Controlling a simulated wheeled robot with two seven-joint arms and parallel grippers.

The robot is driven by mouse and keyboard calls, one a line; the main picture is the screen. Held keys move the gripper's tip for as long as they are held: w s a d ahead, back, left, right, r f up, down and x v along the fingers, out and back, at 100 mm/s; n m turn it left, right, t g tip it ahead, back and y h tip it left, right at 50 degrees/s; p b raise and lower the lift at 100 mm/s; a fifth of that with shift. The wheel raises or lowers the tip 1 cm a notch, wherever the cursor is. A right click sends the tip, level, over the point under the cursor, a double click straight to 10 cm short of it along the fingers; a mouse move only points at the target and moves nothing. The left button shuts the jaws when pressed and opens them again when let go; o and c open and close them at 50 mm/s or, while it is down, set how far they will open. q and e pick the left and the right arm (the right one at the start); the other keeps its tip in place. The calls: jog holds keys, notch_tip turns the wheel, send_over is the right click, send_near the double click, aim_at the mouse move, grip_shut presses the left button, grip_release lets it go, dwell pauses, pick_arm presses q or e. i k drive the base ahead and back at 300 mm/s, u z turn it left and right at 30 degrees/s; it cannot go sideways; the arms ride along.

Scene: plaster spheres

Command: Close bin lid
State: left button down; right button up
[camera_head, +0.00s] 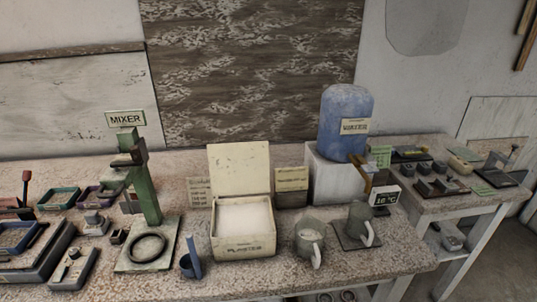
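The plaster bin (245,247) is a cream box on the front middle of the table, with the word PLASTER on its front. Its lid (239,168) stands open, upright along the back edge and leaning against nothing that I can see. White powder (243,216) shows inside the bin. Neither of my grippers is in view.
A blue water jug (345,108) stands on a white block (332,182) behind right. A card (291,180) stands behind the bin.

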aim_at(236, 169)
jog(key=z, duration=0.3)
jog(key=k, duration=0.75)
jog(key=z, duration=1.05)
jog(key=i, duration=0.75)
jog(key=u, duration=0.7)
jog(key=i, duration=0.45)
jog(key=u, duration=0.55)
